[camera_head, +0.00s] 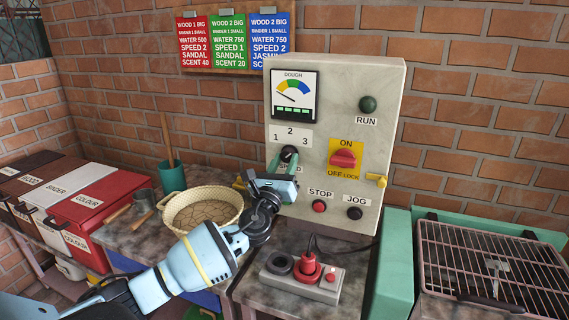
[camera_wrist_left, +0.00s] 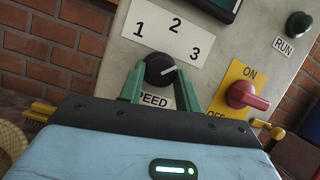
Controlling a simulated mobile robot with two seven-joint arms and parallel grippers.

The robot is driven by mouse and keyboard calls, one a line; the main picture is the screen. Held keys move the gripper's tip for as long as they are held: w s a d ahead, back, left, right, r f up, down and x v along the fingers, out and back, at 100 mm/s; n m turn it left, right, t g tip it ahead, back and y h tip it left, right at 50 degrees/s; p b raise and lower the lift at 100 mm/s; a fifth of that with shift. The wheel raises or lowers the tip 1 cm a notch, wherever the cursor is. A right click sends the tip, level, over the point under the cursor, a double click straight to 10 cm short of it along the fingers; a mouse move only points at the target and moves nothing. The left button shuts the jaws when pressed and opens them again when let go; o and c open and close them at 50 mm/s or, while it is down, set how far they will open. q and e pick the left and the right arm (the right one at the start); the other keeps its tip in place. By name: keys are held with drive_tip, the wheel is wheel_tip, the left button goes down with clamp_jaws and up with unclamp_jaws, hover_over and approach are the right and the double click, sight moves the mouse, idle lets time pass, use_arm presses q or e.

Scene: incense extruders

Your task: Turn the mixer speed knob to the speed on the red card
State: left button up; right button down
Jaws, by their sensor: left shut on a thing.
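The black speed knob (camera_head: 289,153) sits on the pale control box (camera_head: 390,90), below a plate (camera_head: 291,136) marked 1, 2 and 3. In the left wrist view the knob (camera_wrist_left: 157,68) has a white pointer line aimed to the right and slightly up, roughly towards the 3. My left gripper (camera_head: 284,162) is shut on the knob, with one green finger on each side, as the left wrist view also shows (camera_wrist_left: 160,82). The red card (camera_head: 193,43) on the wall board reads SPEED 2. My right gripper is not in view.
A red ON/OFF switch (camera_head: 343,158) sits right of the knob. STOP (camera_head: 319,206) and JOG (camera_head: 354,213) buttons are below, and a green RUN button (camera_head: 368,104) is above. A basket (camera_head: 202,208) stands left; a grill (camera_head: 490,265) stands right.

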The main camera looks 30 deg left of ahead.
use_arm(q)
drive_tip(key=shift+n, duration=0.4)
drive_tip(key=n+y, duration=0.2)
drive_tip(key=n, duration=0.1)
drive_tip(key=n+g+y, duration=0.1)
drive_tip(key=n, duration=0.1)
drive_tip(key=shift+d, duration=0.25)
drive_tip(key=shift+w+d+r+n+g+y, duration=0.1)
drive_tip(key=shift+n+g+y, duration=0.4)
drive_tip(key=shift+n, duration=1.1)
drive_tip(key=shift+d+r+n+g+y, duration=0.1)
drive_tip(key=shift+n+g+y, duration=0.4)
drive_tip(key=shift+n, duration=1.1)
drive_tip(key=shift+g, duration=0.3)
drive_tip(key=o, duration=1)
drive_tip(key=shift+c, duration=0.2)
drive_tip(key=shift+f, duration=0.1)
